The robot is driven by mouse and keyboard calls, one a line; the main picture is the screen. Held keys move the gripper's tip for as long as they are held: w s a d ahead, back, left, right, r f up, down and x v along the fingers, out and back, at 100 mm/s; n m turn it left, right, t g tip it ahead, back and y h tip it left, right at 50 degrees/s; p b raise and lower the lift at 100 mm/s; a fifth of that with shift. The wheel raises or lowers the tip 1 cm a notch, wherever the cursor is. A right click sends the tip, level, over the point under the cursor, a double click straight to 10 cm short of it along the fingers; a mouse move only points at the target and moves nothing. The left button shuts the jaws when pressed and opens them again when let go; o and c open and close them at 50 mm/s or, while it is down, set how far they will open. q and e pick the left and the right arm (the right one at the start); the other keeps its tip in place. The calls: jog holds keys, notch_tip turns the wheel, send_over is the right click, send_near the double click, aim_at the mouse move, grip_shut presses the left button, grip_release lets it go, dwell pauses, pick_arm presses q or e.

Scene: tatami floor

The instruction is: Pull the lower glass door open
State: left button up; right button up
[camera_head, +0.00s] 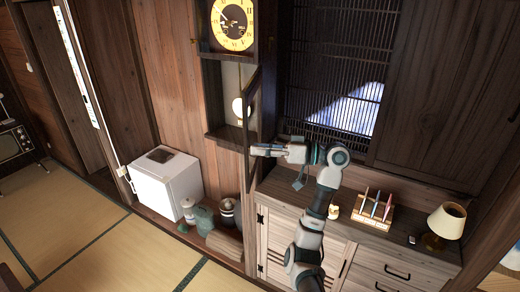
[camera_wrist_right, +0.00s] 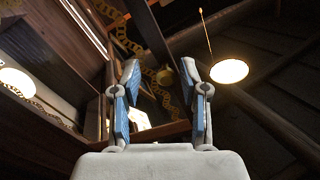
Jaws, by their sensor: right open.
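The wall clock has a round yellow dial (camera_head: 232,24) at the top and a case below it with a pale round pendulum (camera_head: 238,107). The lower glass door (camera_head: 249,120) shows nearly edge-on as a narrow dark frame, standing out from the case. My right gripper (camera_head: 256,150) points left at the door's lower part; whether it touches the frame I cannot tell. In the right wrist view the two blue-padded fingers (camera_wrist_right: 162,95) stand apart with nothing gripped between them; dark wooden bars show behind. My left gripper is out of view.
A wooden cabinet (camera_head: 310,222) stands under my right arm, with a rack of coloured items (camera_head: 373,208) and a lamp (camera_head: 447,220) on top. A white box (camera_head: 166,183) and pots (camera_head: 203,220) stand on the floor at left. The tatami (camera_head: 65,225) is clear.

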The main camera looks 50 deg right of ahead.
jog(key=v, duration=1.1)
jog(key=shift+d, duration=0.4)
jog(key=shift+s+a, duration=0.1)
jog(key=shift+a, duration=0.1)
jog(key=shift+d, duration=0.1)
